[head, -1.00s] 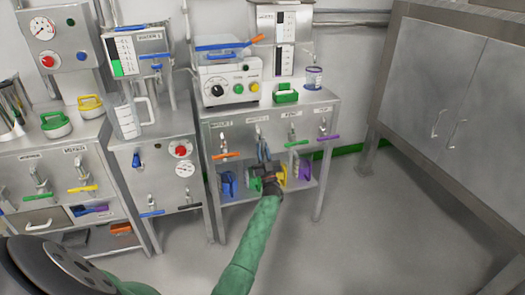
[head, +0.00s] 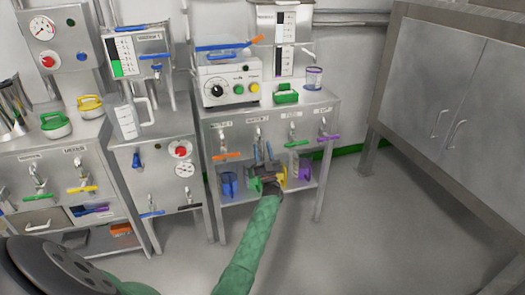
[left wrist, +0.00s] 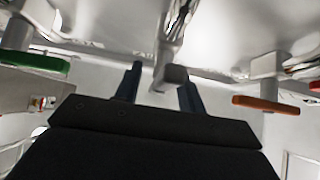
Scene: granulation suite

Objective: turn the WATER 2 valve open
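The WATER 2 valve (head: 258,133) is the second from the left on the front panel of the middle steel table. Its small label is hard to read. In the left wrist view its lever (left wrist: 173,74) is a pale grey bar with a dark grey end block. My left gripper (head: 263,150) is at this valve. In the left wrist view the gripper (left wrist: 158,85) is open, with one dark blue finger on each side of the end block. A gap shows at the left finger; contact at the right finger is unclear. My right gripper is not in view.
The orange-handled valve (head: 227,155) and the green-handled valve (head: 296,143) flank it closely; a purple-handled one (head: 328,137) is farther right. Coloured holders, one of them blue (head: 228,184), stand on the shelf below. Open floor (head: 350,230) lies to the right.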

